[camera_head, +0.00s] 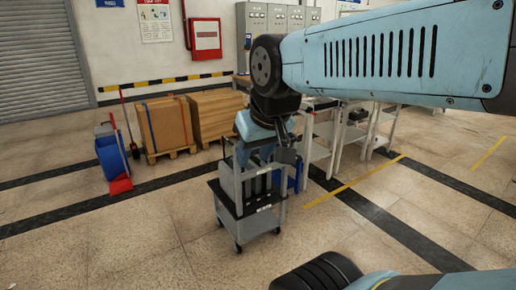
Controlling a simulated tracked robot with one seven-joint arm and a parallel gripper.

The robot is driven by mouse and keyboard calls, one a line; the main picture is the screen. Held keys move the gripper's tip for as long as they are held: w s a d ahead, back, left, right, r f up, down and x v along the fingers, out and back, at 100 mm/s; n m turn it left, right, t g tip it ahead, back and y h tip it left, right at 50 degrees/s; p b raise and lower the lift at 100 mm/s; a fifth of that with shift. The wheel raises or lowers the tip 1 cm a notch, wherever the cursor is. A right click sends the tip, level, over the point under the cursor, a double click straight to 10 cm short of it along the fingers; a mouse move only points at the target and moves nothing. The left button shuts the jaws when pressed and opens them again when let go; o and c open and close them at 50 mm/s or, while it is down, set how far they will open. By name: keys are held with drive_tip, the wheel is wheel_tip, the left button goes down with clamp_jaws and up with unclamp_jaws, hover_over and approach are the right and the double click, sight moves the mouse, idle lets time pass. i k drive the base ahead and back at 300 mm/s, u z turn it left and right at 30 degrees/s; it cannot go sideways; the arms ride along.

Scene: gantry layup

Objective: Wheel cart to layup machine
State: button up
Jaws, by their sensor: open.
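A grey cart (249,222) stands upright on casters on the tiled floor near the middle of the view. It has a dark deck and a low shelf, with grey upright parts on top. My arm reaches in from the right and bends down over the cart. My gripper (284,156) is open at the upper right of the cart's uprights. I cannot tell whether it touches them. The arm hides part of the cart's back. I cannot make out the layup machine in this view.
A blue bin (110,157) with a red dustpan (121,185) is at the left. Light shelving tables (345,138) stand behind right. The floor in front and left of the cart is clear.

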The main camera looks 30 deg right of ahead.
sight(248, 220)
drive_tip(key=u, duration=0.05)
drive_tip(key=i, duration=1)
drive_tip(key=z, duration=0.05)
